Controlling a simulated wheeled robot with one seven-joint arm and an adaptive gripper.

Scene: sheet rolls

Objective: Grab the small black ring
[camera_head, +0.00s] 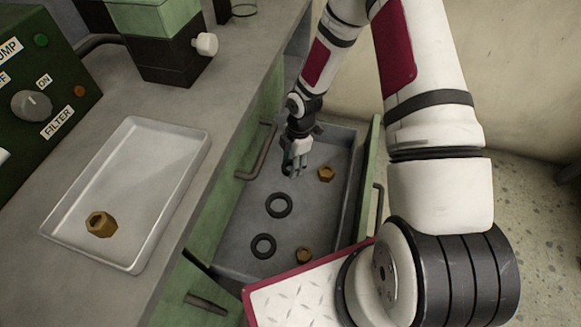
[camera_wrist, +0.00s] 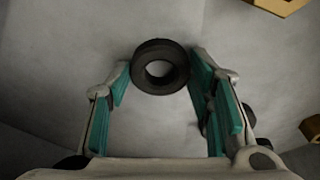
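The small black ring (camera_wrist: 142,74) is between my fingertips in the wrist view, its hole facing the camera. My gripper (camera_wrist: 160,62) has a teal pad close against each side of the ring, with no clear gap; it looks shut on it. In the head view, my gripper (camera_head: 292,170) is low inside the open drawer (camera_head: 229,242), near its far end. The ring there is mostly hidden by the fingers. Whether it is clear of the drawer floor I cannot tell.
Two larger black rings (camera_head: 269,212) (camera_head: 254,246) lie nearer in the drawer. Brass nuts lie to their right, one far (camera_head: 326,174) and one near (camera_head: 304,255). A white tray (camera_head: 178,150) on the counter holds another nut (camera_head: 101,224). Drawer walls surround my gripper.

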